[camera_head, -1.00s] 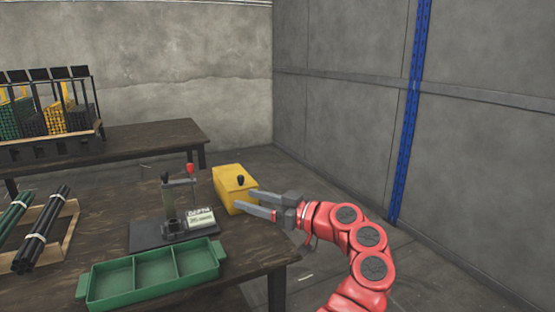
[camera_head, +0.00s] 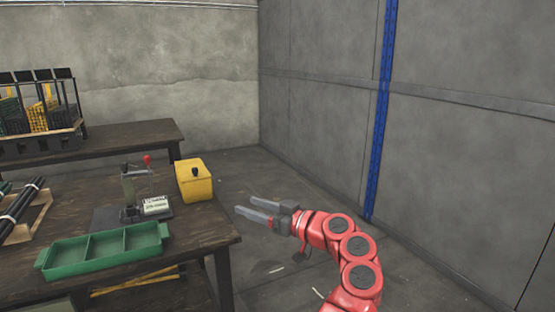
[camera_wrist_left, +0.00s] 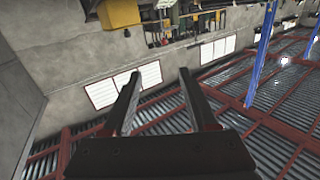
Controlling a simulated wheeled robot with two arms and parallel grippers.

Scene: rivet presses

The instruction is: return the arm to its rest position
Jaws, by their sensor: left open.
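My left gripper (camera_head: 246,204) hangs over the floor to the right of the wooden table (camera_head: 205,229) in the head view. Its two grey fingers are apart with nothing between them, and they point left towards the table. My red arm bends down from it to the bottom edge. In the left wrist view both dark fingers (camera_wrist_left: 157,78) are spread and empty. My right gripper is in neither view.
A yellow box (camera_head: 194,183) with a black knob stands at the table's right side. A rivet press (camera_head: 130,190), a green three-compartment tray (camera_head: 105,250) and dark rods (camera_head: 25,208) are on the table. Grey walls with a blue post (camera_head: 380,115) stand beyond.

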